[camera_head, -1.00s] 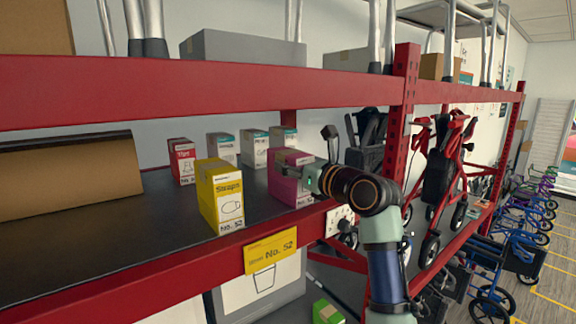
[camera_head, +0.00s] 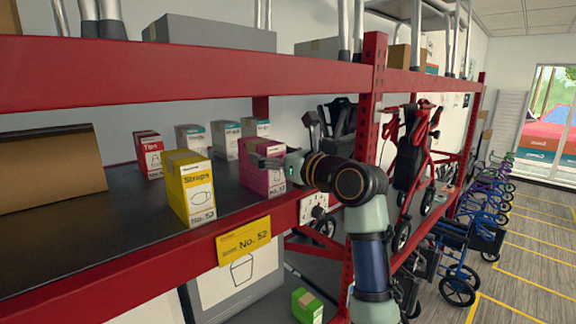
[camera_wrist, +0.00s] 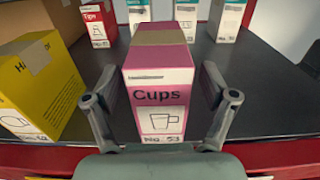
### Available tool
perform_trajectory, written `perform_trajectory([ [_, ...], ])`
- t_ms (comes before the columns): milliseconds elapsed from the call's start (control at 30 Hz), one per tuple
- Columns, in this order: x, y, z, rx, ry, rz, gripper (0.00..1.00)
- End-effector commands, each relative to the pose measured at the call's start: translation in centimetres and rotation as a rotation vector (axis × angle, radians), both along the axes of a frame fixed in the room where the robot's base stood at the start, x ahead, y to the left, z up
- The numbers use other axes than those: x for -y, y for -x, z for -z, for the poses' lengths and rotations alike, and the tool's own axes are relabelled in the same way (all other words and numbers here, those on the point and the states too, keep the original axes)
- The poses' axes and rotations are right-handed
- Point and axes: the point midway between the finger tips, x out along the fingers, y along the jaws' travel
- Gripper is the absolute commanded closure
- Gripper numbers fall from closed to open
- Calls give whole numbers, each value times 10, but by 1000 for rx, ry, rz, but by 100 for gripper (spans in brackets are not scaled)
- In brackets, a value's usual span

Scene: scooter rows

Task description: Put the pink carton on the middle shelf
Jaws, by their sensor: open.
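The pink carton (camera_head: 257,174), labelled "Cups" with a mug drawing, stands upright on the dark middle shelf (camera_head: 106,202) near its front edge. It also fills the centre of the wrist view (camera_wrist: 158,84). My gripper (camera_head: 272,161) is at the carton, with one finger on each side of it in the wrist view (camera_wrist: 160,100). The jaws are open, and a narrow gap shows between the carton and each finger. In the head view my wrist hides the carton's right side.
A red "Tips" carton (camera_head: 148,155) and several white cartons stand behind. The red front beam (camera_head: 150,268) edges the shelf, and a red upright (camera_head: 371,110) stands to the right.

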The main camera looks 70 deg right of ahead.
Motion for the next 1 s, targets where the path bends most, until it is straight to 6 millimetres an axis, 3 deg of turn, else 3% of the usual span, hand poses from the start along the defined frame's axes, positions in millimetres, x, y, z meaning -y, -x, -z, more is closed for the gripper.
perform_trajectory([
  [200, -24, 51, 4, 1, 4, 2, 16],
  [400, -37, 78, 2, 1, 0, 0, 16],
  [867, -39, 81, 1, 0, 0, -1, 16],
  [933, -38, 81, 7, -11, 20, 1, 16],
  [1000, -36, 80, 26, -47, 95, 6, 16],
])
